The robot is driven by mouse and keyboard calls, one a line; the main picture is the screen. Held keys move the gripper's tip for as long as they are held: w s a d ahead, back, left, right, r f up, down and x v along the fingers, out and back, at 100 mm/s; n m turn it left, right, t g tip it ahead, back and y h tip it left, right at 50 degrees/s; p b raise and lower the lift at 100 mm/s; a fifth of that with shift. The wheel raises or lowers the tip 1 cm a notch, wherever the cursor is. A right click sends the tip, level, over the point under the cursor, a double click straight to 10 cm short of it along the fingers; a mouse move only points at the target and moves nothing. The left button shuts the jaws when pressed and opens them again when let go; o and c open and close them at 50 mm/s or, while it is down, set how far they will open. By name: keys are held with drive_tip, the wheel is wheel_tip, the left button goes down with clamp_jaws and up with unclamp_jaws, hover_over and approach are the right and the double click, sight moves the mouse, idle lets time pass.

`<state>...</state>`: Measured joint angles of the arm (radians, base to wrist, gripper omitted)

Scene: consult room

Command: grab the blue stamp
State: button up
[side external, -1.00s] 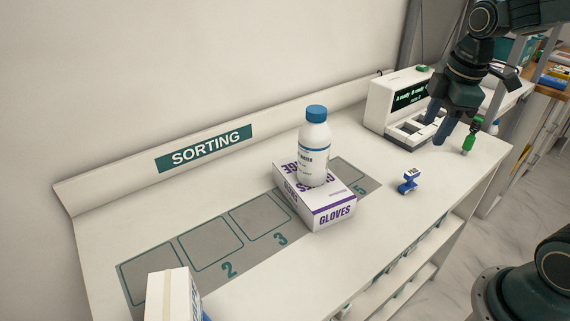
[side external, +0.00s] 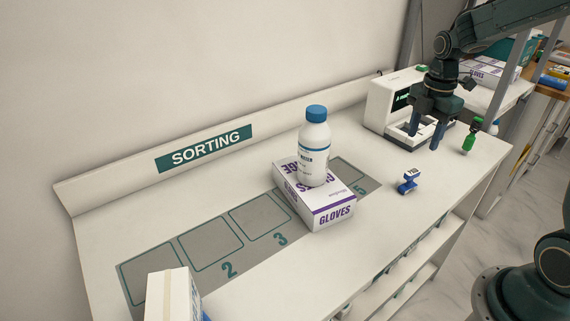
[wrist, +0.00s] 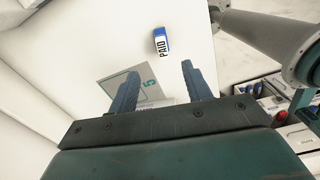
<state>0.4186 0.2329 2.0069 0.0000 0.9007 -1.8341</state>
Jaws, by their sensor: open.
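The blue stamp (side external: 408,182) stands on the white counter, to the right of the gloves box. In the wrist view the stamp (wrist: 162,41) shows its white "PAID" label and lies beyond the fingertips, between their lines. My gripper (side external: 424,143) is open and empty. It hangs above the counter in front of the white device, up and to the right of the stamp and apart from it. In the wrist view its two blue fingers (wrist: 160,72) are spread wide.
A white bottle (side external: 314,150) stands on the gloves box (side external: 327,213), left of the stamp. A white device (side external: 386,104) with a display is behind my gripper, and a green bottle (side external: 469,140) is to its right. The counter (side external: 437,187) is clear around the stamp.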

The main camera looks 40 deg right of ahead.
sight(413, 171)
drive_tip(key=shift+f, duration=4)
drive_tip(key=shift+s+a+f, duration=0.15)
drive_tip(key=shift+f, duration=2.45)
drive_tip(key=c, duration=1.1)
